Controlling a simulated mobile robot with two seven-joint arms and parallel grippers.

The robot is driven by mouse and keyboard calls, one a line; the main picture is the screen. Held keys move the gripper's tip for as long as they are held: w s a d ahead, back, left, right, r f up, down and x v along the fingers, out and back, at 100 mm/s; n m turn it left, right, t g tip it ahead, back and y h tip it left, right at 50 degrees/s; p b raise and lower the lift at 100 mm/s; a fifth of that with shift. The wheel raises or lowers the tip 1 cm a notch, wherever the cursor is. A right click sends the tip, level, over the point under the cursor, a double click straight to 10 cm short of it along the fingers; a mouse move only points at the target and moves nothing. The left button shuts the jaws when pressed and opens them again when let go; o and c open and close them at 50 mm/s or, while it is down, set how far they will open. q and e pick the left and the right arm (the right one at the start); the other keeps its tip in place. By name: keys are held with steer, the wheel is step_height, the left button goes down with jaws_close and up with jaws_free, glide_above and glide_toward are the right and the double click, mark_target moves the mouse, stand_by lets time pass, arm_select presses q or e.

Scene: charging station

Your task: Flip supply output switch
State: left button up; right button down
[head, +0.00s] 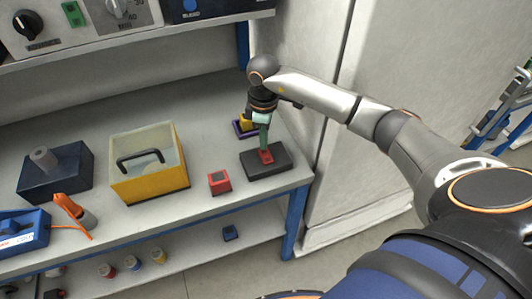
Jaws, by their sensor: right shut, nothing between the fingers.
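A black block (281,163) with a red part (266,156) on top sits at the right front of the bench. My right gripper (263,138) points down over this block. It looks shut and empty, its narrow grey-green end at or just above the red part; I cannot tell whether they touch. It is well to the right of the green switch. My left gripper is out of view.
On the bench (205,95) stand a yellow bin (150,190) with a black handle, a small red block (219,182), a dark blue box (55,172) and an orange-handled tool (70,208). A purple tray (240,130) is behind my gripper. A pale cabinet (385,60) stands right.

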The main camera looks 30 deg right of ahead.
steer(key=shift+f+b, duration=0.5)
steer(key=shift+f, duration=0.45)
stand_by(1.0)
step_height(320, 180, up, 7)
steer(key=p, duration=0.6)
steer(key=shift+r+p, duration=0.1)
steer(key=shift+p, duration=0.2)
